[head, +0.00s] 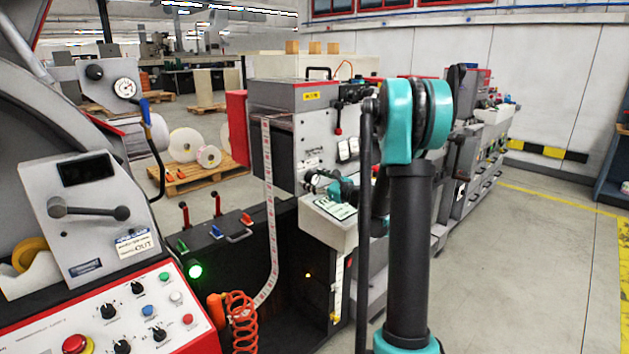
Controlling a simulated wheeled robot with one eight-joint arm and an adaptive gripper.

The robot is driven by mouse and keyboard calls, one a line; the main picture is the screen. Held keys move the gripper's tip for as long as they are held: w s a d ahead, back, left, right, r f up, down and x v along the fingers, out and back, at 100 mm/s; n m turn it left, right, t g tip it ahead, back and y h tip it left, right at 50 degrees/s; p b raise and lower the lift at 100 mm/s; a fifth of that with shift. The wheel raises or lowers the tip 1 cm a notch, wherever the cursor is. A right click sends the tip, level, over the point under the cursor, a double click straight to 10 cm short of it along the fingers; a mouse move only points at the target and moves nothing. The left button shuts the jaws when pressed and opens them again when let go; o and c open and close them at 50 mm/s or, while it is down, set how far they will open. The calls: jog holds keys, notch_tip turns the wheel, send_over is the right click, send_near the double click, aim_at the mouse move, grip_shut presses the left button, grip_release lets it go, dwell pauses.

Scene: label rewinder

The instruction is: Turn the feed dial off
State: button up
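A white control panel (40,335) with a red border is at the lower left in the head view. It carries several black rotary dials, among them an upper one (137,287), a left one (108,311) and a right one (159,334). Their labels are too small to read, so I cannot tell which is the feed dial or how it is set. My gripper (314,181) appears small at the middle, in front of the grey machine and well to the right of the panel. Its fingers are too small and cluttered to tell open from shut.
A red emergency button (75,344) and small coloured push buttons share the panel. A grey box with a lever handle (88,209) stands above it. An orange coiled hose (240,322) hangs to its right. A paper label web (268,215) runs down the machine. Open floor (540,270) lies right.

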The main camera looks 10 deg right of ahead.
jog(key=c, duration=1.1)
jog(key=n, duration=0.4)
jog(key=shift+s+f+n, duration=0.1)
jog(key=shift+n, duration=1.7)
jog(key=o, duration=1.1)
jog(key=shift+o, duration=0.2)
